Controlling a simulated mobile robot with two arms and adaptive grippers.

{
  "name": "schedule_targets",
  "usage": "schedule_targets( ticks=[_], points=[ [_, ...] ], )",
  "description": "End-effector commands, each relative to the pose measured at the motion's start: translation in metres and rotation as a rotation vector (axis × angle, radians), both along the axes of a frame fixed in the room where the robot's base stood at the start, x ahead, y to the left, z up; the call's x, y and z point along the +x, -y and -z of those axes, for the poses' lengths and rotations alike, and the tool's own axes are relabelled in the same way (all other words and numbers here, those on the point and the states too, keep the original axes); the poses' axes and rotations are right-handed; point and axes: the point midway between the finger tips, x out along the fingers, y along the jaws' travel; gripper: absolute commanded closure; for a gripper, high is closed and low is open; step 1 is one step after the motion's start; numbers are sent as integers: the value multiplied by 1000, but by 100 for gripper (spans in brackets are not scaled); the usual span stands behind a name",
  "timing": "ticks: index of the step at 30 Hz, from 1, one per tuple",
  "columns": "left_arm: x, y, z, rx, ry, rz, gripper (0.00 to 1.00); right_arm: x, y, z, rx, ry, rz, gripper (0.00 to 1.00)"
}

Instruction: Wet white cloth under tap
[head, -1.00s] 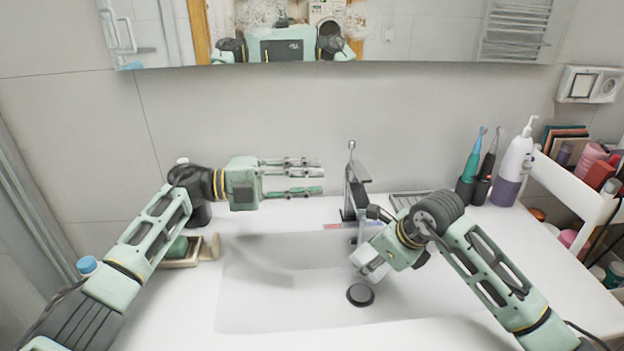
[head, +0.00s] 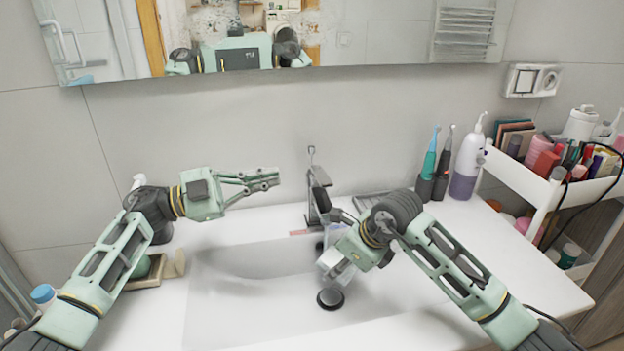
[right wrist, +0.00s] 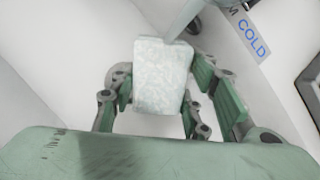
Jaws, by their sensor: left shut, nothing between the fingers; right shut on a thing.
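The white cloth (right wrist: 163,75) is a folded block between the fingers of my right gripper (right wrist: 160,98) in the right wrist view. In the head view, the cloth (head: 334,265) is over the sink, mostly hidden by my right gripper (head: 338,258). The tap (head: 319,195) stands at the sink's back edge, just behind that gripper. A pale slanted column touches or passes the cloth's top in the right wrist view; I cannot tell whether it is spout or water. My left gripper (head: 268,180) is shut and empty, left of the tap above the counter.
The sink basin (head: 235,290) has a dark drain plug (head: 330,299). Toothbrushes (head: 430,160) and a white-and-purple bottle (head: 467,165) stand right. A white cart (head: 530,188) holds cosmetics. A soap dish (head: 150,275) sits left.

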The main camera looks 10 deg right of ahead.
Motion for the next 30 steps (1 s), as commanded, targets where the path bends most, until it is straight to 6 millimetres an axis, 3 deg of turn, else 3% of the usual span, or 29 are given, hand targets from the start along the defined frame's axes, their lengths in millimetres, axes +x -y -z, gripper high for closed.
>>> schedule_targets(
  ticks=[6, 12, 20, 30],
  points=[
    [-1, -6, -15, -138, -502, 76, 100, 0, 0, 0, 1, 1, 0, 78],
    [-1, -10, -24, -218, -804, 147, 100, 0, 0, 0, 1, 1, 0, 78],
    [0, -3, -31, -247, -916, 182, 100, 0, 0, 0, 1, 1, 0, 78],
    [5, 60, -53, -246, -914, 182, 100, 0, 0, 0, 1, 1, 0, 78]
  ],
)
